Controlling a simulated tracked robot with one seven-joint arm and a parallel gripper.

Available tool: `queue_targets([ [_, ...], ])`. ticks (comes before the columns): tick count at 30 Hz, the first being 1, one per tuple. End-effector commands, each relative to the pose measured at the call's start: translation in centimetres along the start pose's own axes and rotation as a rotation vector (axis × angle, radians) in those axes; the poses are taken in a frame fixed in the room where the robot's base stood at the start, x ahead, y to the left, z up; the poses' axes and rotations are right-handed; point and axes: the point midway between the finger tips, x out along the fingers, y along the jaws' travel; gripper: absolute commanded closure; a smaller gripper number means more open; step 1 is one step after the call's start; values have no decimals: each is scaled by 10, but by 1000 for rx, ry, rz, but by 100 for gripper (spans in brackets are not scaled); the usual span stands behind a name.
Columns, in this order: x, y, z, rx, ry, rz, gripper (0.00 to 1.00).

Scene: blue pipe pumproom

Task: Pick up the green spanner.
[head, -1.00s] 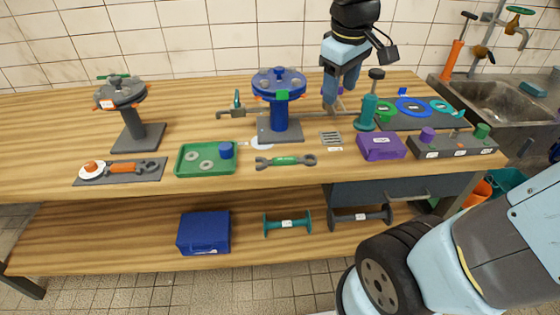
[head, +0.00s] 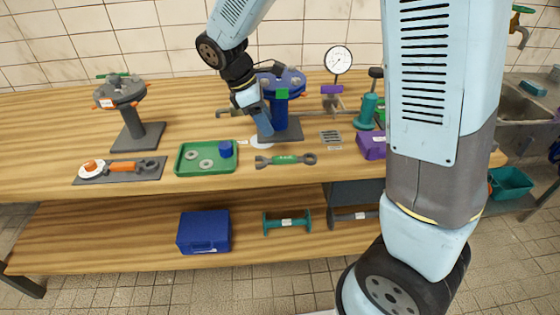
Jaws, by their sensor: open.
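The green spanner (head: 286,160) lies flat near the front edge of the wooden bench. Its middle is green with a small label, and its two ends are dark grey. My gripper (head: 266,138) points down just behind and a little left of the spanner, in front of the blue valve stand. It appears apart from the spanner. The gap between its fingers is hard to make out at this angle, but nothing shows held in it.
The blue valve stand (head: 283,115) is close behind my gripper. A green tray (head: 183,168) with washers and a blue cup sits to the left. A purple box (head: 371,146) is to the right, partly hidden by my arm. A lower shelf (head: 120,240) holds a blue case (head: 204,232).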

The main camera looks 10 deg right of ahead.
Motion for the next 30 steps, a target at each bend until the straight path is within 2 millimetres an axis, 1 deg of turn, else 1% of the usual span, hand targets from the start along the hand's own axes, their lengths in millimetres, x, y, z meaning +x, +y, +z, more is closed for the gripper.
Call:
queue_targets([
  [9,53,-1,0,-1,-2,-3,45],
  [12,67,-1,0,0,-1,-2,45],
  [15,75,-1,0,1,-1,-2,45],
  [20,82,-1,0,1,0,-1,45],
  [30,124,-2,-3,0,-2,-2,45],
])
